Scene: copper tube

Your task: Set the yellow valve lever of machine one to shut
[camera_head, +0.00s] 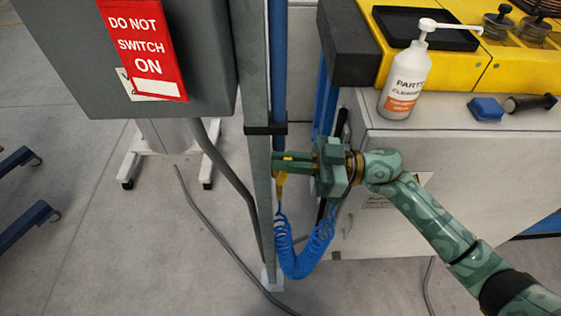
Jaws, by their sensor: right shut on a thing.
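The yellow valve lever (281,182) is at the lower part of the blue vertical pipe (279,70), beside a grey-green post. Only small yellow parts of it show, and one part hangs below the fingers. My right gripper (288,163) reaches in from the right and is shut on the lever. Its fingers hide most of the lever and the valve body, so I cannot tell the lever's exact angle. My left gripper is not in view.
A coiled blue hose (300,262) hangs below the valve. A grey cabinet (200,60) with a red "DO NOT SWITCH ON" sign (140,45) stands left. A white bench (460,160) at right carries a cleaner bottle (405,85). Grey cables lie on the floor.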

